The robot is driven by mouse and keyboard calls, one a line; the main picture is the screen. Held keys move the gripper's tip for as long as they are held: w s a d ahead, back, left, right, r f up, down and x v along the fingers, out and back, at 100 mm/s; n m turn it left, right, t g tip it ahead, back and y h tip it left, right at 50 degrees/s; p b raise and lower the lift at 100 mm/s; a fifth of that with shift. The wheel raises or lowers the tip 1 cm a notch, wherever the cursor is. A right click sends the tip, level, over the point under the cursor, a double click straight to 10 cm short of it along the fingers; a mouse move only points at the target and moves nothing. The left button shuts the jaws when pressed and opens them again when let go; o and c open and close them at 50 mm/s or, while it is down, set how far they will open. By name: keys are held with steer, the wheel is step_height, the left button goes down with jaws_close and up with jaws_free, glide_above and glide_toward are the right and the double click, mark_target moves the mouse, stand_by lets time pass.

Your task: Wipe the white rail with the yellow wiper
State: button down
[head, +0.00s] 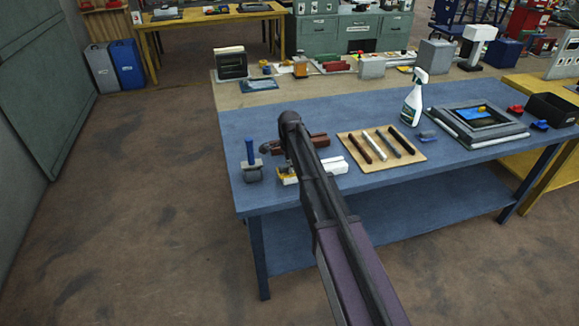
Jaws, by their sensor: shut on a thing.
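A white rail (335,165) lies near the front edge of the blue table, with its middle hidden behind my arm. The yellow wiper (287,171) shows as a small yellow patch at the rail's left part, just left of my arm. Whether it touches the rail is too small to tell. My gripper (279,163) is at the wiper and shut on it. The fingertips are mostly hidden by my own arm and too dark to make out clearly.
A blue-handled roller (250,162) stands close on the left. A reddish-brown block (315,140) lies just behind. To the right are a tan board (352,140) with several sticks, a spray bottle (413,100) and a grey frame (500,130). The front right tabletop is clear.

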steer(key=shift+r+p, duration=2.35)
steer(key=shift+r, duration=0.25)
steer(key=shift+r+p, duration=1.5)
steer(key=shift+r, duration=0.05)
